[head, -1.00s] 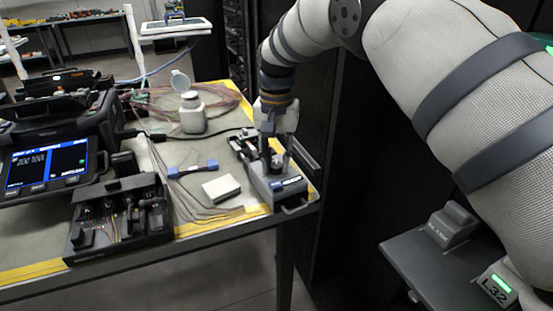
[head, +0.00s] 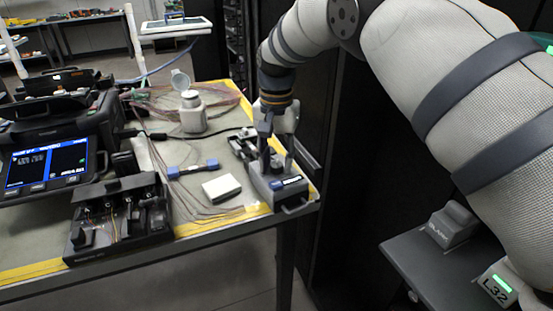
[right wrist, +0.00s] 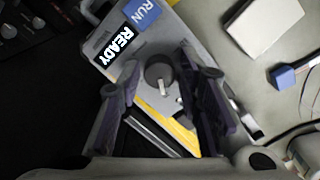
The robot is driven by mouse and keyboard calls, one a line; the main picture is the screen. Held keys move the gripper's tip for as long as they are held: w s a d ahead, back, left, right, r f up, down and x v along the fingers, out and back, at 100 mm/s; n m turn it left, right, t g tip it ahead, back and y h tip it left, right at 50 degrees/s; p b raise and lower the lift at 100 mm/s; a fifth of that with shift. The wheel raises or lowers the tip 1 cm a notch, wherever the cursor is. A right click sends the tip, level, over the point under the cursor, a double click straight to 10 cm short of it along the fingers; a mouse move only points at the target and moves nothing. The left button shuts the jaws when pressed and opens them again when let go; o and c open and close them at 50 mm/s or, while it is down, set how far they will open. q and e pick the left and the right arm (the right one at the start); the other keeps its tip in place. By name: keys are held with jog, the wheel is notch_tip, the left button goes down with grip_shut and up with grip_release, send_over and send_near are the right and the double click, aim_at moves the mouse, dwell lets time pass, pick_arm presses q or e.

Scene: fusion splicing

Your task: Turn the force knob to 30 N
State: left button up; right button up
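The grey tester (head: 293,196) stands at the right front corner of the table. In the right wrist view its body (right wrist: 93,45) carries a lit READY label and a blue RUN label. The dark round force knob (right wrist: 158,68) has a pale mark at its lower edge; no scale numbers are readable. My right gripper (head: 276,163) points down over the tester. In the right wrist view its fingers (right wrist: 158,80) stand apart on either side of the knob, with a gap at the left; contact at the right is unclear. My left gripper is not in view.
A white box (head: 222,188) and a blue-ended tool (head: 193,170) lie left of the tester. Further left are a black fixture (head: 120,225), a splicer with a lit screen (head: 48,165) and a white bottle (head: 193,115). The table edge (head: 240,222) is close in front.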

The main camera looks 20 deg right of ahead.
aim_at(277, 164)
jog(key=shift+r, duration=0.1)
notch_tip(277, 164, up, 12)
dwell(0.5)
